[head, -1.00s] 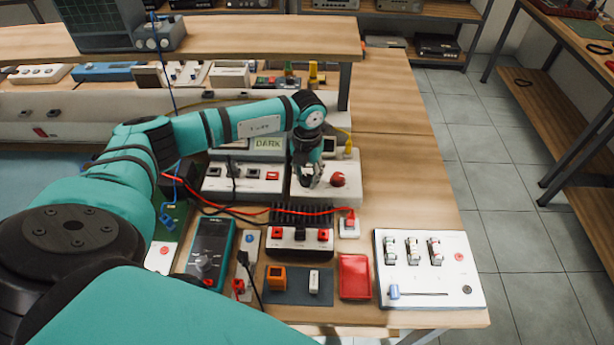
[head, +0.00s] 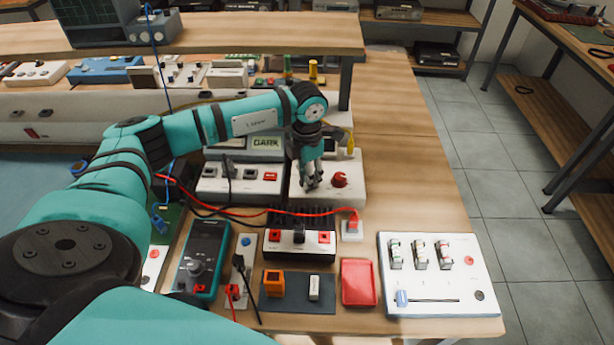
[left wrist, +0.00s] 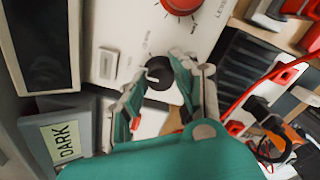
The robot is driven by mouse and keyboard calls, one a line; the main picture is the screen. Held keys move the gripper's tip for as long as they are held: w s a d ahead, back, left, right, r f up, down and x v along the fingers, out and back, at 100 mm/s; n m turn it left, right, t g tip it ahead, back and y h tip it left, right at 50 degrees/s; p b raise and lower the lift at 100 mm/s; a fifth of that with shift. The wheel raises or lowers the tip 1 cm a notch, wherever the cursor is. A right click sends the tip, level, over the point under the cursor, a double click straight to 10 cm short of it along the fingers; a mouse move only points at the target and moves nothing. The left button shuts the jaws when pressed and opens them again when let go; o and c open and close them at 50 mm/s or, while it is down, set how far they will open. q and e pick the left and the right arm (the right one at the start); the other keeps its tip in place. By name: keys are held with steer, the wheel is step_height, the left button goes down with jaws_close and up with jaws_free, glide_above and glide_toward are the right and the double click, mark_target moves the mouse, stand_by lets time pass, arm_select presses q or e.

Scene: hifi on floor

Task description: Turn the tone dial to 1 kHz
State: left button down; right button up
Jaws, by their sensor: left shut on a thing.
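A white box (head: 350,190) stands on the bench with a red knob (head: 340,179) on its top. In the left wrist view a black dial (left wrist: 158,73) sits beside the red knob (left wrist: 182,4), with small printed marks around it that are too small to read. My left gripper (head: 312,184) reaches down onto the box, left of the red knob. In the left wrist view its fingers (left wrist: 157,82) are on either side of the black dial, shut on it. The fingers hide the dial in the head view. My right gripper is not in view.
A grey unit reading DARK (head: 267,143) stands close left of the gripper. A black finned block (head: 300,232) with red and black leads is in front. A red tray (head: 359,282) and a white slider panel (head: 438,272) lie at right. The shelf (head: 200,38) overhangs behind.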

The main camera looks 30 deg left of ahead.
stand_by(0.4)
arm_select(q)
steer(key=c, duration=1)
jaws_free()
steer(key=shift+r, duration=0.1)
step_height(320, 180, up, 12)
steer(key=shift+f, duration=0.1)
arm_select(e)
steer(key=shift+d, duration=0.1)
